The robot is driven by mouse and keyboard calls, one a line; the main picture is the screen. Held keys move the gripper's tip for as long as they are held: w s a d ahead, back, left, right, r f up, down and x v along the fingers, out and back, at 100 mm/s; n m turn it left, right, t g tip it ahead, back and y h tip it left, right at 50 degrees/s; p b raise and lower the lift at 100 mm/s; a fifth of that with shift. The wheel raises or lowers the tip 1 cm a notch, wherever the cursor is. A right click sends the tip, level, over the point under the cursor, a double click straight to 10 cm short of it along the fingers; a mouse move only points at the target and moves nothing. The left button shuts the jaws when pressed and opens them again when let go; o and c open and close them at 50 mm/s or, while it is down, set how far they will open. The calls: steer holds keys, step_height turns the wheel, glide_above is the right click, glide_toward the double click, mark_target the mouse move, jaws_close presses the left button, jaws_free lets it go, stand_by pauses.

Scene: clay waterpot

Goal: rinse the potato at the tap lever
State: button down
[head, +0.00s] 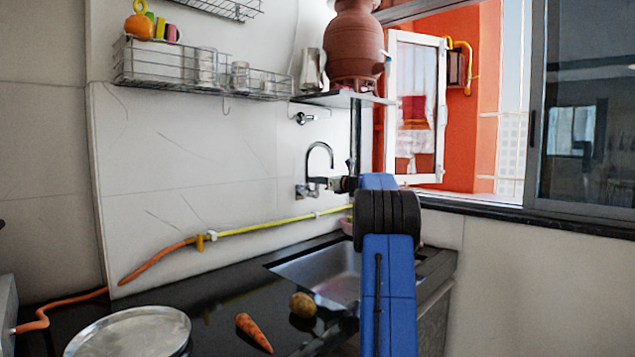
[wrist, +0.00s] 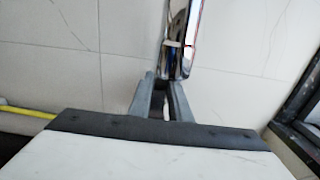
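The brown potato (head: 303,305) lies on the dark counter beside the left edge of the steel sink (head: 335,272). The chrome tap (head: 320,150) is on the white wall above the sink, with its curved spout up. My gripper (head: 335,184) is at the tap's body, right of the spout, and partly hides the lever area. In the wrist view, the fingers of my gripper (wrist: 160,80) point at the chrome tap part (wrist: 178,50). A narrow gap shows between them, with something dark in it. I cannot tell whether they grip the lever. The potato is away from my gripper.
A carrot (head: 254,331) and a round metal lid or plate (head: 130,333) lie on the counter left of the potato. A yellow and orange hose (head: 270,228) runs along the wall. A clay pot (head: 354,45) stands on a shelf (head: 345,100) above the tap.

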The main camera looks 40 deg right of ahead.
steer(key=shift+w+d+f+m, duration=0.1)
steer(key=shift+d+m, duration=0.35)
steer(key=shift+m, duration=0.4)
steer(key=shift+d+f+m, duration=0.1)
steer(key=shift+d+m, duration=0.35)
steer(key=shift+m, duration=0.4)
steer(key=c, duration=1.6)
jaws_free()
steer(key=shift+c, duration=0.2)
steer(key=s+d, duration=0.1)
steer(key=s, duration=1.6)
steer(key=shift+s+d, duration=0.15)
steer(key=shift+s, duration=0.1)
steer(key=shift+r, duration=0.1)
